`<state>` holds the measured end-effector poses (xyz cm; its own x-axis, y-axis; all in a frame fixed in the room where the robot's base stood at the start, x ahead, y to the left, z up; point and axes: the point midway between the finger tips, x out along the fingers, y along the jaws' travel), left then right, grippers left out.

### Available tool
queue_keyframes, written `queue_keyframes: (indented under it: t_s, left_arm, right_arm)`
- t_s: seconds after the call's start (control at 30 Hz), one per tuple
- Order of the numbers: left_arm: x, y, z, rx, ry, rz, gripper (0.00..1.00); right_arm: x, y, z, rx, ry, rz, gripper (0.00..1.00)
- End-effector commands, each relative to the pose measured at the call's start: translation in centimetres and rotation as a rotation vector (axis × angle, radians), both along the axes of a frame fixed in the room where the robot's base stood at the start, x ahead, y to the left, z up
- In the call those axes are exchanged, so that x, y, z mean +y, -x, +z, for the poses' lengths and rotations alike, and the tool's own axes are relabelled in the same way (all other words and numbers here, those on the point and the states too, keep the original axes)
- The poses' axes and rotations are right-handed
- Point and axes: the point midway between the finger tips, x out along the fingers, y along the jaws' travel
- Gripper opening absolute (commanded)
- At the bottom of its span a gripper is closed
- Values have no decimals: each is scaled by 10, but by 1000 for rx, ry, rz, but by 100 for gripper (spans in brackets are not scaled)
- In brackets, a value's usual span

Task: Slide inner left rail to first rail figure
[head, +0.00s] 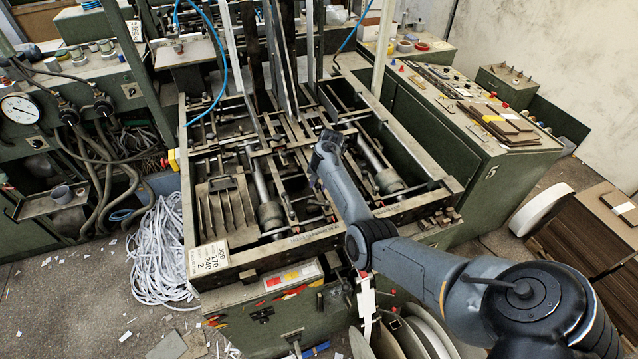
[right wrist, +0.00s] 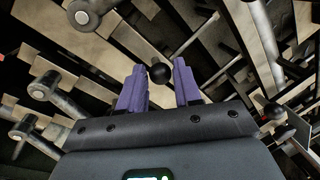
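The feeder frame (head: 318,233) holds several metal rails and bars, and I cannot tell for sure which is the inner left rail. My right gripper (head: 314,181) is low over the middle of the frame. In the right wrist view its two purple fingers (right wrist: 159,80) are apart, with a black ball knob (right wrist: 160,72) between their tips. Gaps show on both sides of the knob; its depth relative to the tips is unclear. The knob is not clear in the head view. A card (head: 208,260) on the near left corner reads JOB, 170, 240, 2. My left gripper is not in view.
Upright posts (head: 309,45) and blue hoses (head: 222,65) rise at the back. A green control cabinet (head: 450,150) stands right, and white strapping (head: 160,255) lies on the floor left.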

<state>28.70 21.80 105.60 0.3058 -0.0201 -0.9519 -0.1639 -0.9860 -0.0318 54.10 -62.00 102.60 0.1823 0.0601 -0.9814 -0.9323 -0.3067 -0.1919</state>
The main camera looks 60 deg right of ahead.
Motion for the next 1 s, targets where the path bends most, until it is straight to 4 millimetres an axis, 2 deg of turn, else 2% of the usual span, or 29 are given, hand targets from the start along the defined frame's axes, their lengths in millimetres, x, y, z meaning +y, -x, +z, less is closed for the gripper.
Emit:
queue_keyframes:
  t_s: [0.03, 0.2, 0.47, 0.63, 0.87, 0.9, 1.0]
  left_arm:
    - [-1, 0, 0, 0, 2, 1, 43]
    - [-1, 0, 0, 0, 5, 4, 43]
    - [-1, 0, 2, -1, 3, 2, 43]
    - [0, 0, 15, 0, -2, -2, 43]
    - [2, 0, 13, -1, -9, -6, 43]
    - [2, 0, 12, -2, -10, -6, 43]
    - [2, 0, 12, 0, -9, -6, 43]
  right_arm:
    - [0, 0, 0, 0, 0, 0, 25]
    - [0, 0, 0, 0, 0, 0, 0]
    - [2, -1, 1, 0, -1, 1, 0]
    - [16, -12, 3, 1, -2, 4, 0]
    - [16, -12, 0, 0, -1, 1, 0]
    - [16, -12, 0, 0, 0, 1, 29]
    - [15, -12, 0, 0, 0, 0, 44]
